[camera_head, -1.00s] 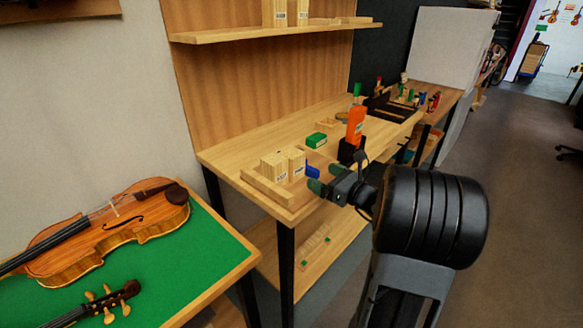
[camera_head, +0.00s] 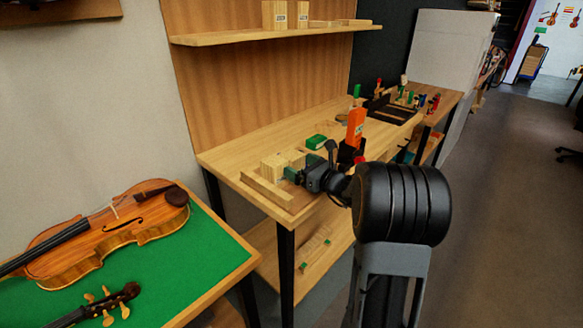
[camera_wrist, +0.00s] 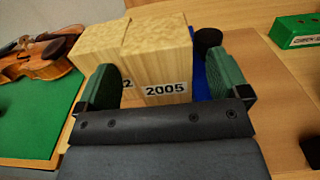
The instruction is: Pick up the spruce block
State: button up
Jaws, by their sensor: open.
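Two pale wooden blocks with number labels stand side by side on the bench; I cannot tell from the labels which is the spruce block. The block labelled 2005 (camera_wrist: 158,55) is central in the wrist view, and its neighbour (camera_wrist: 100,48), with a partly hidden label, stands at its left. In the head view they show as the left block (camera_head: 271,166) and right block (camera_head: 295,156). My gripper (camera_wrist: 168,68) is open, with green finger pads. The right finger is right of the 2005 block; the left finger overlaps the neighbour's front. Contact cannot be told.
A blue item (camera_wrist: 200,75) and a black round item (camera_wrist: 207,40) are close to the right finger. A green box (camera_head: 316,142) and an orange item (camera_head: 355,127) stand farther along the bench. A wooden strip (camera_head: 266,190) lies left of the blocks.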

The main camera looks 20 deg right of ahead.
jog(key=shift+c, duration=0.3)
jog(key=c, duration=1)
notch_tip(320, 180, up, 10)
jog(key=shift+r+p, duration=0.1)
jog(key=shift+p, duration=0.85)
